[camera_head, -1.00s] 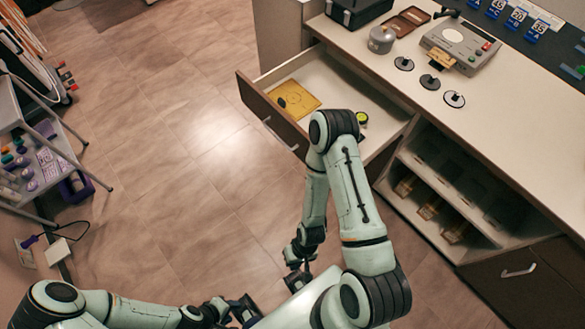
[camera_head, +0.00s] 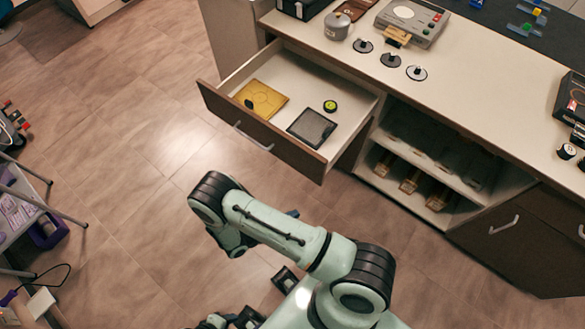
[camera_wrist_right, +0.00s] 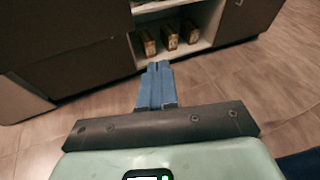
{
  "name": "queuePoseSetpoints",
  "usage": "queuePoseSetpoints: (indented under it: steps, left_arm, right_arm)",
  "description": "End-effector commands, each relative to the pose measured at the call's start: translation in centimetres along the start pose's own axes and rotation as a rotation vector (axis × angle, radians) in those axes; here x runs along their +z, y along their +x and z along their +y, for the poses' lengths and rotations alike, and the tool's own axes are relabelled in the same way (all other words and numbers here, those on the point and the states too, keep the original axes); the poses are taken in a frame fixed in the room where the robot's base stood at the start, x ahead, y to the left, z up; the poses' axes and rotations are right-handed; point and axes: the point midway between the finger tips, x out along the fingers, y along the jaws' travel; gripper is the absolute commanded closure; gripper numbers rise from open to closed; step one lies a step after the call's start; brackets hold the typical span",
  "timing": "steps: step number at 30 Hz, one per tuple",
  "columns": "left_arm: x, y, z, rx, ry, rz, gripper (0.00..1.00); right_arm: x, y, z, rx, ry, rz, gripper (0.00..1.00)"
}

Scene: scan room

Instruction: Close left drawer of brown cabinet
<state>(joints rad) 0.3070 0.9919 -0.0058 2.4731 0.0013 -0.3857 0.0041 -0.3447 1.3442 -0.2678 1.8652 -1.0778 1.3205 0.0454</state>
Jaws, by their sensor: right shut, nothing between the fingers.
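The brown cabinet (camera_head: 515,235) stands at the right under a pale countertop. Its left drawer (camera_head: 258,138) is pulled well out, with its dark front and pale handle facing the open floor. In it lie a yellow plate (camera_head: 262,98), a dark framed square (camera_head: 311,128) and a small black and yellow round item (camera_head: 330,106). My right gripper (camera_head: 292,213) is mostly behind my arm, in front of the drawer and apart from it. Its blue fingers are shut and empty in the right wrist view (camera_wrist_right: 157,85). My left gripper (camera_head: 248,318) is partly visible at the bottom edge; its jaws are unclear.
An open shelf (camera_head: 425,180) with several boxes is right of the drawer. A grey device (camera_head: 412,22), a metal pot (camera_head: 337,26) and several dark discs stand on the countertop. A trolley (camera_head: 22,205) is at the left. Floor before the drawer is clear.

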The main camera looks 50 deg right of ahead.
Motion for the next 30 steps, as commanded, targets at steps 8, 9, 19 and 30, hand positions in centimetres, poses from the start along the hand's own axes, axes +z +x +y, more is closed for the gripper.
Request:
queuePoseSetpoints:
  steps: [8,9,19,30]
  left_arm:
    - [0.1,0.2,-0.1,0.0,-0.001,-0.001,0.57]
    - [0.0,0.2,-0.1,0.0,-0.001,-0.001,0.57]
    - [-0.3,-1.0,0.5,0.002,0.002,0.005,0.57]
    - [-0.8,-2.6,1.2,0.005,0.005,0.015,0.57]
  right_arm:
    - [4.6,-5.1,6.8,0.323,0.065,-0.303,1.0]
    - [4.8,-5.2,7.0,0.33,0.068,-0.312,1.0]
    - [6.7,-0.5,8.6,0.325,0.067,-0.317,1.0]
    - [8.9,5.7,10.7,0.326,0.069,-0.314,1.0]
